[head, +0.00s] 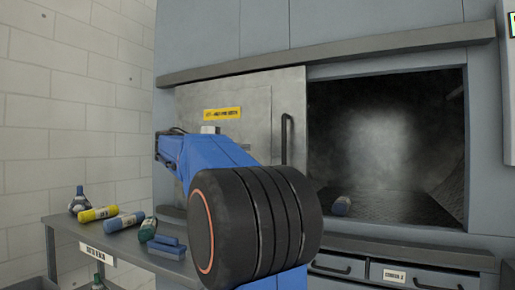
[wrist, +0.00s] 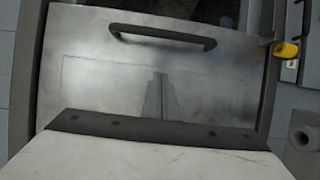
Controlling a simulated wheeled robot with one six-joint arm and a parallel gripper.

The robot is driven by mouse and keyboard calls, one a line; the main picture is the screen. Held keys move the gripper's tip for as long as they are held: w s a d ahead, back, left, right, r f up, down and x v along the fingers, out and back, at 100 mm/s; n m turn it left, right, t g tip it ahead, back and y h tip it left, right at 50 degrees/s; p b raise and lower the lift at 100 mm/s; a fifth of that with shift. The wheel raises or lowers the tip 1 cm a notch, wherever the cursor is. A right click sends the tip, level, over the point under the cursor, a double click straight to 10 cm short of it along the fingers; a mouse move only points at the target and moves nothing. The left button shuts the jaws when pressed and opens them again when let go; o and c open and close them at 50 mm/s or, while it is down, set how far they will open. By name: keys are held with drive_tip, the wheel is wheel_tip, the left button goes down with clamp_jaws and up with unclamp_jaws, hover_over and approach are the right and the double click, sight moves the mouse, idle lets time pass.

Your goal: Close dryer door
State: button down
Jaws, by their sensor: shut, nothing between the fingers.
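The dryer door (head: 255,105) is a grey metal panel with a yellow label and a dark upright handle (head: 285,138). It stands left of the dark dryer opening (head: 385,130), which is uncovered. In the wrist view the door fills most of the picture, with its handle (wrist: 162,36) across the top. My gripper (wrist: 160,80) shows as narrow grey fingers, shut and empty, in front of the door panel and below the handle in that view. I cannot tell whether the fingertips touch the panel. In the head view my blue arm hides the fingers and part of the door.
A grey side table (head: 60,225) at lower left holds a yellow bottle (head: 98,213), a blue-grey bottle (head: 125,221) and other small items. A pale block wall stands on the left.

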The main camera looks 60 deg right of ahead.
approach(273, 146)
drive_tip(key=s+d, duration=0.3)
drive_tip(key=shift+s+a+f, duration=0.1)
drive_tip(key=shift+s+a, duration=0.05)
drive_tip(key=shift+s, duration=1.7)
drive_tip(key=shift+s, duration=0.1)
